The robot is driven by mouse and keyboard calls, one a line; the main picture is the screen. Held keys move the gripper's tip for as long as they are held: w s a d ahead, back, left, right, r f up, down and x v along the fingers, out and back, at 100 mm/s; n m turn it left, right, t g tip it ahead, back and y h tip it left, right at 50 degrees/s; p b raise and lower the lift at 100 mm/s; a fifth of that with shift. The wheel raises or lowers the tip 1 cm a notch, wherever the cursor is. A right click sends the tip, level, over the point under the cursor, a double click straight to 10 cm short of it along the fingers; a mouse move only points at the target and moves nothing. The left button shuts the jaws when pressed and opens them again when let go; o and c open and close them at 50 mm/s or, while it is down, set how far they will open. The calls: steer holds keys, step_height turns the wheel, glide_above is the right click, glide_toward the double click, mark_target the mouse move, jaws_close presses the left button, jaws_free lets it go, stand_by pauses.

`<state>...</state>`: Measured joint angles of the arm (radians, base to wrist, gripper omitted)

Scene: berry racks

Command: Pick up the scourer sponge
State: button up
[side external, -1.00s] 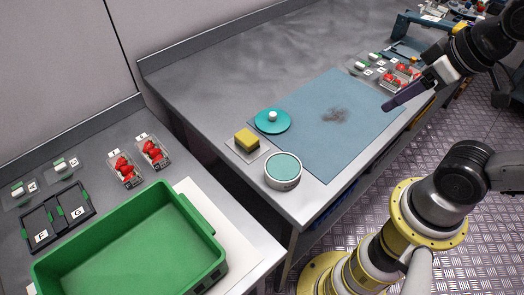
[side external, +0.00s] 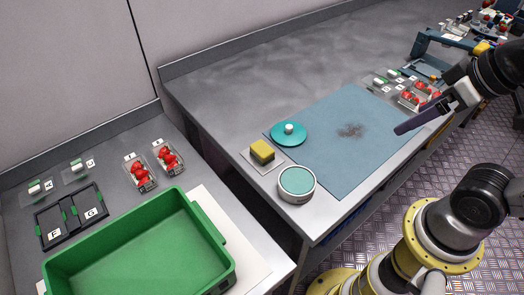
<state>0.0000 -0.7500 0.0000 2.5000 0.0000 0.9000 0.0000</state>
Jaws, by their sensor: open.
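The scourer sponge (side external: 262,152) is a small yellow block with a dark underside. It rests on a light square tray (side external: 278,160) near the front left of the grey bench. My gripper (side external: 408,127) shows at the right, above the right edge of the blue mat, far from the sponge. Its long dark purple fingers point left and appear empty; the gap between them is hard to see from this side.
A round pot (side external: 297,184) with a teal top and a teal lid (side external: 289,133) with a white knob stand close to the sponge. The blue mat (side external: 340,165) has a dark smudge (side external: 351,131). Berry punnets (side external: 418,95) sit behind my gripper. A green crate (side external: 140,250) is at left.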

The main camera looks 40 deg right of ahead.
steer(key=w+a+r+n, duration=0.1)
steer(key=w+r+n, duration=0.5)
steer(key=n, duration=0.2)
steer(key=n+g, duration=0.6)
steer(key=n, duration=0.4)
glide_above(262, 148)
steer(key=f, duration=1.7)
steer(key=shift+w+f, duration=0.2)
steer(key=shift+w, duration=0.05)
steer(key=shift+s+f, duration=0.2)
steer(key=shift+f, duration=2.75)
